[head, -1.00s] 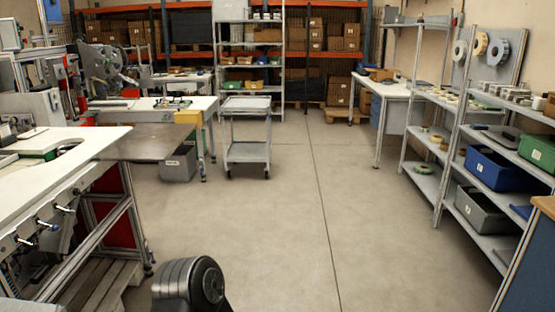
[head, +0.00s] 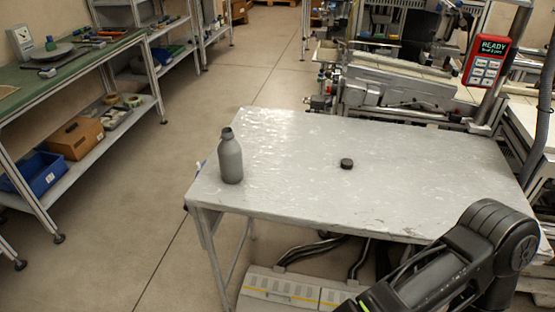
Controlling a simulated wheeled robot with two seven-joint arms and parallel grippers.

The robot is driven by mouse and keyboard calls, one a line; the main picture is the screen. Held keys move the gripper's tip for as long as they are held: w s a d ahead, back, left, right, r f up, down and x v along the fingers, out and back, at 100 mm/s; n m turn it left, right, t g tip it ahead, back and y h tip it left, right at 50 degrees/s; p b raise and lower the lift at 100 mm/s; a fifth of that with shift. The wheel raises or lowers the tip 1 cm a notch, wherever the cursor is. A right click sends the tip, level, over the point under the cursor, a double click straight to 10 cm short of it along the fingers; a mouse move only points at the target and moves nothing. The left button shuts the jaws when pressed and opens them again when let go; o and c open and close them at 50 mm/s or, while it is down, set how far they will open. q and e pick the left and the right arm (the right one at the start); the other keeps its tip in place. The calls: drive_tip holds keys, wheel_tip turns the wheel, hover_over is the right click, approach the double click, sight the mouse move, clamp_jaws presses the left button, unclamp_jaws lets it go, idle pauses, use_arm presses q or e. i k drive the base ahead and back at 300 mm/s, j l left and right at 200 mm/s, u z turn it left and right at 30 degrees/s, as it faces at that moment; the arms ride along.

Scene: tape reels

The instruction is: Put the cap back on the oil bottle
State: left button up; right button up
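A grey oil bottle (head: 230,160) stands upright near the left end of a metal-topped table (head: 290,150) in the head view. Its neck is uncovered at the top. A small black cap (head: 346,164) lies on the table to the right of the bottle, apart from it. One of my dark arms shows at the lower right, in front of the table, with its end cut off by the frame. Neither gripper is in view.
A machine with a red READY panel (head: 487,60) stands behind the table at the right. A green-topped workbench (head: 75,65) with tools is at the left, with a blue bin (head: 38,173) on its lower shelf. Open floor lies between bench and table.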

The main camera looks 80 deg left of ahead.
sight(229, 150)
drive_tip(key=u, duration=3.6)
